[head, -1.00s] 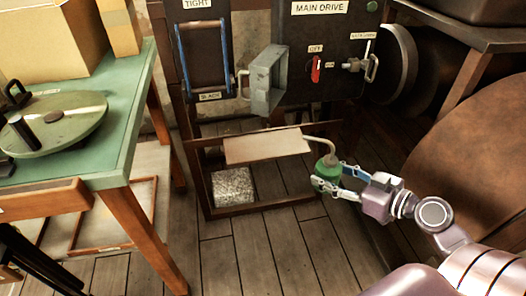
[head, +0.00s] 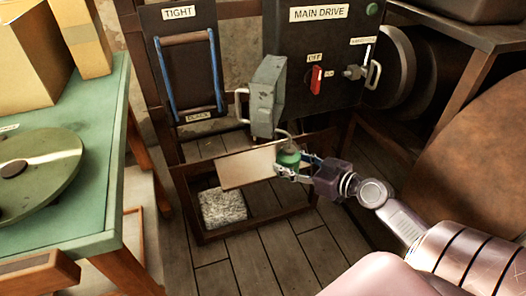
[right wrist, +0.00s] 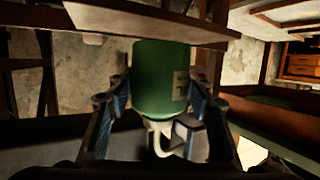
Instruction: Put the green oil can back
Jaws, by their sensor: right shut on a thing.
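The green oil can (head: 289,158) with its pale bent spout is between the fingers of my right gripper (head: 294,171), which is shut on it. The can is at the right end of a pale shelf board (head: 240,168) on a low wooden frame. In the right wrist view the can (right wrist: 160,75) sits between both fingers (right wrist: 160,108), with its base end close to the board's edge (right wrist: 130,25). I cannot tell whether the can touches the board. My left gripper is not in view.
The black MAIN DRIVE panel (head: 293,60) with a grey switch box (head: 267,95) stands just above and behind the can. A stone-like block (head: 222,207) lies low in the frame. A green bench (head: 110,150) stands at left. The floor in front is clear.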

